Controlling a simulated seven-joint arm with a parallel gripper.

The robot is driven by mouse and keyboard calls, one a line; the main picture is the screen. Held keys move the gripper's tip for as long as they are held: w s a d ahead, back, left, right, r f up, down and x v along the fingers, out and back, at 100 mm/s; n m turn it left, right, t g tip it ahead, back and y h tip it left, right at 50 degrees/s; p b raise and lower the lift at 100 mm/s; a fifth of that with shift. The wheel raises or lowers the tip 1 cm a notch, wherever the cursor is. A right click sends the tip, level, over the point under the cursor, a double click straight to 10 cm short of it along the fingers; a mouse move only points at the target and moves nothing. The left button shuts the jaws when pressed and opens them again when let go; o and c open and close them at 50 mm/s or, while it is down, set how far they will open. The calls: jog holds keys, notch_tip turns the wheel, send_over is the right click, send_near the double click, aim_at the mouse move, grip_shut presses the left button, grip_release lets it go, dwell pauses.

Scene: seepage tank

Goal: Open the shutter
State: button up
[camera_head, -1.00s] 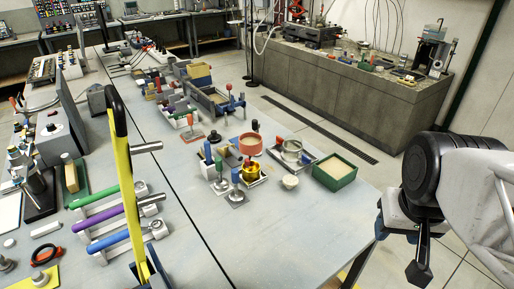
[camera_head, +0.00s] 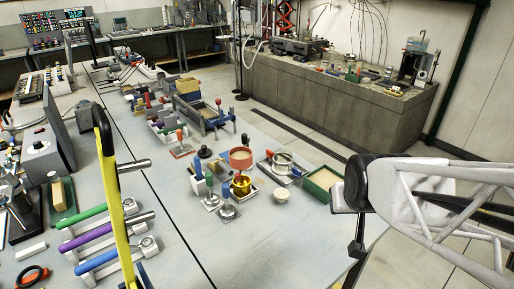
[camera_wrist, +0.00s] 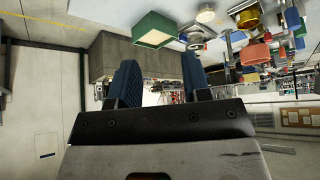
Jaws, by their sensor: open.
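I cannot tell for certain which part is the shutter. A long blue-grey box (camera_head: 196,118) with sandy content stands toward the back of the table, with blue and red fittings (camera_head: 219,107) at its right end. My gripper is at the right, beyond the table's right edge and well apart from this box. In the wrist view my gripper (camera_wrist: 161,80) shows two dark blue fingers spread apart with nothing between them. In the head view the fingertips are hard to make out.
A green sand tray (camera_head: 321,184), a metal pan (camera_head: 283,162), a reddish pot (camera_head: 240,157) over a yellow one and several coloured-handled tools stand between. A yellow upright frame (camera_head: 113,190) rises at the left front. The table's front middle is clear.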

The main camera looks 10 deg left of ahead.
jog(key=w+a+f+n+t+y, duration=0.25)
jog(key=w+a+f+t, duration=0.3)
jog(key=w+a, duration=0.55)
jog(key=n+t+y, duration=0.2)
jog(key=t+y, duration=0.2)
jog(key=y, duration=0.2)
send_near(239, 177)
jog(key=w, duration=0.1)
jog(key=shift+w+a+r, duration=0.15)
jog(key=shift+a+r, duration=0.05)
jog(key=shift+a, duration=0.25)
jog(key=shift+w, duration=0.1)
jog(key=shift+x, duration=3.8)
jog(key=shift+f, duration=0.1)
